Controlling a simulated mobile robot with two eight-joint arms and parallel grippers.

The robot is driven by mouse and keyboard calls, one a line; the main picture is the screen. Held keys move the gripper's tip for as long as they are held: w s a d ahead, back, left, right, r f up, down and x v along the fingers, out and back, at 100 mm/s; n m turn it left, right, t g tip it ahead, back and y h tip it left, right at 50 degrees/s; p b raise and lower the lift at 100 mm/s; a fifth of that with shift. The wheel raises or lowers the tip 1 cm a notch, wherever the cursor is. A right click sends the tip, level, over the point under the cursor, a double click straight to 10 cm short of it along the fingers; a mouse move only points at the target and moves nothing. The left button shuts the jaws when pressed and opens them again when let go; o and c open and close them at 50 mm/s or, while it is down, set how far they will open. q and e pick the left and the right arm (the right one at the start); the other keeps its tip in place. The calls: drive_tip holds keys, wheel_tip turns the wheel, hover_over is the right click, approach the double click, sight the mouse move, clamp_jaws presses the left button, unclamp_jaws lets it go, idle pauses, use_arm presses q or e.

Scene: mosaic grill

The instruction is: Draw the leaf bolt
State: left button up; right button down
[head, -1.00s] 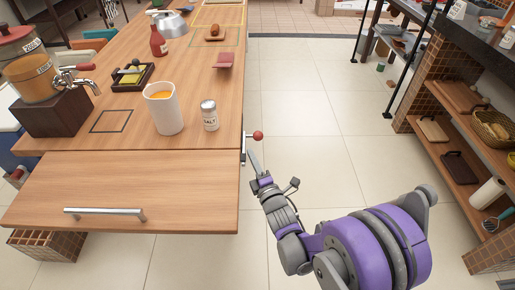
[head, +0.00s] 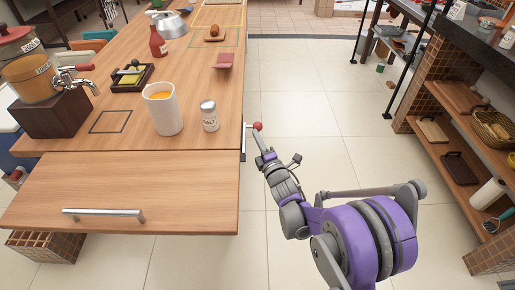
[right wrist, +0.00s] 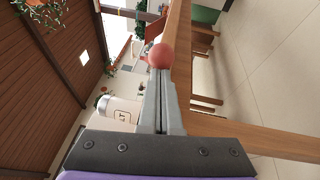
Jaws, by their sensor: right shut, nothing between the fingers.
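The leaf bolt is a metal bolt on the right edge of the table, at the seam with the leaf, and its red ball knob (head: 257,126) sticks out to the right. The knob also shows in the right wrist view (right wrist: 161,56), just beyond the fingertips. The wooden leaf (head: 130,185) lies level in front of the table. My right gripper (head: 258,139) is shut and empty, its fingertips right at the near side of the knob. I cannot tell whether they touch it. My left gripper is out of view.
On the table (head: 200,140) stand a pitcher of orange liquid (head: 162,112), a salt shaker (head: 209,116) and a red bottle (head: 158,42). The leaf has a metal handle (head: 104,213). Shelves (head: 455,160) stand at the right. The floor between is clear.

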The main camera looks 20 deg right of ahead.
drive_tip(key=shift+w+d+r, duration=0.1)
drive_tip(key=shift+w+d, duration=0.1)
drive_tip(key=shift+w, duration=0.4)
drive_tip(key=shift+w+d+r, duration=0.1)
drive_tip(key=shift+w+d, duration=0.1)
drive_tip(key=shift+w, duration=0.4)
